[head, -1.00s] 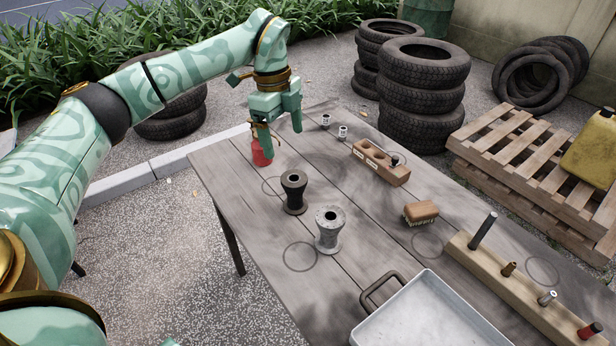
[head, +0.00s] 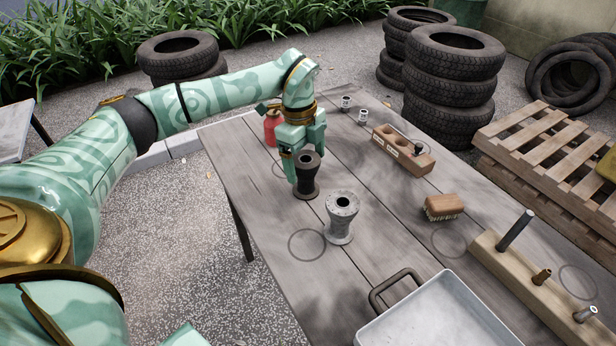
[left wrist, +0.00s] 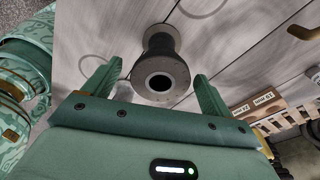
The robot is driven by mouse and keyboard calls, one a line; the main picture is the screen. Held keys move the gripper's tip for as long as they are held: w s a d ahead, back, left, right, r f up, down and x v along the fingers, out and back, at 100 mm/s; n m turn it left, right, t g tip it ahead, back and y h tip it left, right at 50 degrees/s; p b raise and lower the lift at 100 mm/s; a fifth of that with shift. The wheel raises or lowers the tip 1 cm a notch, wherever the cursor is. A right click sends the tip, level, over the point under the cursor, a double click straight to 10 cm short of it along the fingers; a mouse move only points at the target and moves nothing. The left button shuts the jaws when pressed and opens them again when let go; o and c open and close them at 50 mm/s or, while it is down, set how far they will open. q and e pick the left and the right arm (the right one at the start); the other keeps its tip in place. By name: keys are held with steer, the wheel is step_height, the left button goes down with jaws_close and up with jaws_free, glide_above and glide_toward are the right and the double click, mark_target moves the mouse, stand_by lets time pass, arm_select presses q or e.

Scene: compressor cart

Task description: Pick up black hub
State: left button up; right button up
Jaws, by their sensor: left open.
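The black hub (head: 307,175) stands upright on the wooden table, a dark spool shape with a hole in its top. It also shows in the left wrist view (left wrist: 162,70), ahead of the finger tips and between their lines. My left gripper (head: 302,158) is open, just behind and above the hub, with its fingers pointing down. In the left wrist view the two fingers (left wrist: 157,84) stand apart with nothing between them that I can see held. A grey hub (head: 341,218) stands upright in front and to the right of the black one. My right gripper is not in view.
A red bottle (head: 272,127) stands behind the left gripper. A wooden block with labels (head: 403,150), a brush (head: 444,206), a peg board (head: 515,268) and a metal tray (head: 440,318) lie to the right. The table's left front area is clear.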

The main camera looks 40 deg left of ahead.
arm_select(q)
step_height(320, 180, down, 3)
steer(key=shift+d+r, duration=0.1)
steer(key=shift+r, duration=0.25)
steer(key=c, duration=1.4)
